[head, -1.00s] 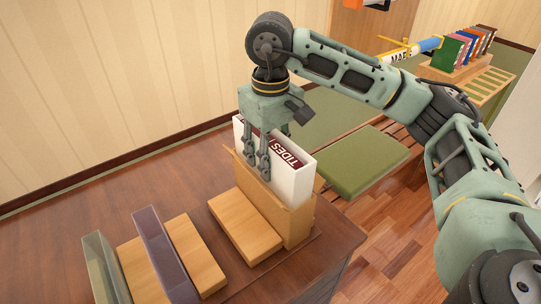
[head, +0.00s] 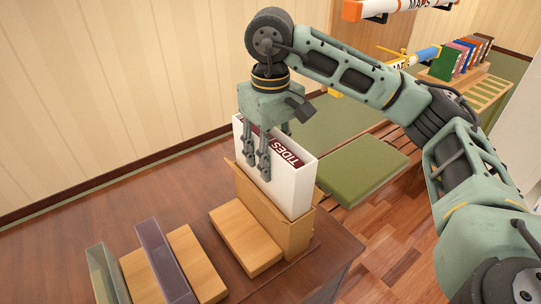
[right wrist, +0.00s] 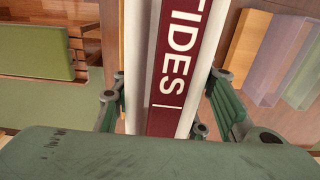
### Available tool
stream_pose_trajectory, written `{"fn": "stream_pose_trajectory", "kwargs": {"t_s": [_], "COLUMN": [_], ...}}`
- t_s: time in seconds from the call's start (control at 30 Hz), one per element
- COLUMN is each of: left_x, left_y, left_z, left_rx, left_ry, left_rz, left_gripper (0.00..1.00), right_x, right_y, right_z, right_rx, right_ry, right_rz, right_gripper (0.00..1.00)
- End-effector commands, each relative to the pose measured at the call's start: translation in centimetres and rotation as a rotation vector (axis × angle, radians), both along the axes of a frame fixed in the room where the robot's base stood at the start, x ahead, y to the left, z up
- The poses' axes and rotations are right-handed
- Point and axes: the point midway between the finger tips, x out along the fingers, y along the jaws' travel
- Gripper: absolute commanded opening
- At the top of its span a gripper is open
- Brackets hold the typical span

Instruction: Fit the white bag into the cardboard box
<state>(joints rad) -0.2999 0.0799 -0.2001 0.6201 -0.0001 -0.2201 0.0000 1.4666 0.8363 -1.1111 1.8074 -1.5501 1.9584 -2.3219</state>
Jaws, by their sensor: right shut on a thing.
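The white thing (head: 293,180) looks like a flat, upright book or slim case rather than a bag, with a dark red strip lettered "TIDES". My right gripper (head: 257,168) points down and is shut on its upper part; the right wrist view shows the fingers on both sides of the red strip (right wrist: 168,95). The cardboard box (head: 290,232) stands on the dark wooden table, directly below the white thing. The box's walls hide the lower edge of the white thing, so I cannot tell how deep it sits. My left gripper is not in view.
A green cushioned seat (head: 362,170) stands beyond the table's right edge.

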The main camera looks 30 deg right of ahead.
Motion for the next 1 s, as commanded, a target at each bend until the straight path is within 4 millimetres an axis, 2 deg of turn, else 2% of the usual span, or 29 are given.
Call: {"fn": "stream_pose_trajectory", "kwargs": {"t_s": [0.23,1.0], "left_x": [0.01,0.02], "left_y": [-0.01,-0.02], "left_z": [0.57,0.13], "left_rx": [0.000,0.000], "left_ry": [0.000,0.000], "left_rz": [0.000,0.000], "left_gripper": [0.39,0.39], "right_x": [0.05,0.01], "right_y": [0.03,0.01], "right_z": [1.06,0.98], "right_rx": [0.001,0.001], "right_ry": [-0.003,-0.002], "right_rz": [0.000,0.000], "right_gripper": [0.10,0.10]}}
